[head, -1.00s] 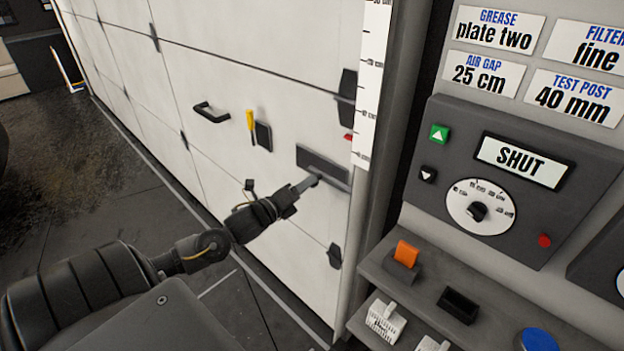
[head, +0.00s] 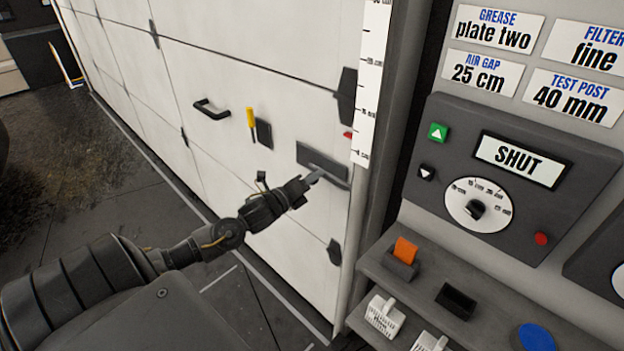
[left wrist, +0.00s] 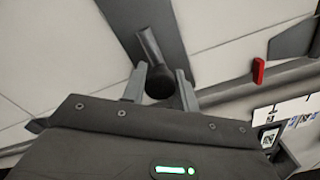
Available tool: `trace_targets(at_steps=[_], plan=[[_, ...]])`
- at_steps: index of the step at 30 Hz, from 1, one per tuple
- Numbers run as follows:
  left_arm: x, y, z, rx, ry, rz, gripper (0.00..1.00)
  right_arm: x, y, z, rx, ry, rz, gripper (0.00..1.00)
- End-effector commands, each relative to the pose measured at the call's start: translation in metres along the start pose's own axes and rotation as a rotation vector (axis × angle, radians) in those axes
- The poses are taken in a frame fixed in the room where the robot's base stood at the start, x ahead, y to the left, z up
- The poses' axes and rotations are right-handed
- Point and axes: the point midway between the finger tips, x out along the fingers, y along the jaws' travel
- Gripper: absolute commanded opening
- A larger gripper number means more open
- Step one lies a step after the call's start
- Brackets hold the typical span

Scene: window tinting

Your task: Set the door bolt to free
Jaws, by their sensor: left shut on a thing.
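The door bolt is a dark grey plate (head: 322,157) with a bar, mounted on the white door (head: 225,75) near its right edge. In the left wrist view the bolt's plate (left wrist: 150,18) runs down from the top, with a short grey rod ending in a round dark knob (left wrist: 159,84). My left gripper (head: 315,174) is at the lower side of the bolt. In the left wrist view its fingers (left wrist: 159,76) are on either side of the knob, shut on it. In the head view the gripper hides the knob. My right gripper is not in view.
A red tab (head: 348,135) sits at the door's edge above the bolt. A black handle (head: 211,110) and a yellow-handled tool (head: 251,119) are to the left. At the right, a control panel (head: 445,128) reads SHUT, above a shelf (head: 425,287) with small items.

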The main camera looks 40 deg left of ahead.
Motion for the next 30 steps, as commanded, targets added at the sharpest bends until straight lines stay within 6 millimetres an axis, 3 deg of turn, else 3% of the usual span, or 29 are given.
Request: trace_targets(at_steps=[7, 16, 25, 26, 30], plan=[[0.000, 0.004, 0.003, 0.002, -0.001, 0.001, 0.00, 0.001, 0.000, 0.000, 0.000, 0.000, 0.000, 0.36], [0.000, 0.032, 0.041, 0.003, -0.001, 0.002, 0.00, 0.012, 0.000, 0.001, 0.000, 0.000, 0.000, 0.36], [-0.001, 0.033, 0.047, 0.001, -0.007, 0.003, 0.00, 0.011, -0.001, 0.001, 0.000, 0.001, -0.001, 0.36], [-0.001, 0.033, 0.047, 0.001, -0.007, 0.003, 0.31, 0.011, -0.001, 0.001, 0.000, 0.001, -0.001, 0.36], [0.000, 0.032, 0.046, 0.001, -0.004, 0.002, 0.49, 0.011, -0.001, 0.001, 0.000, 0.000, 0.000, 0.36]])
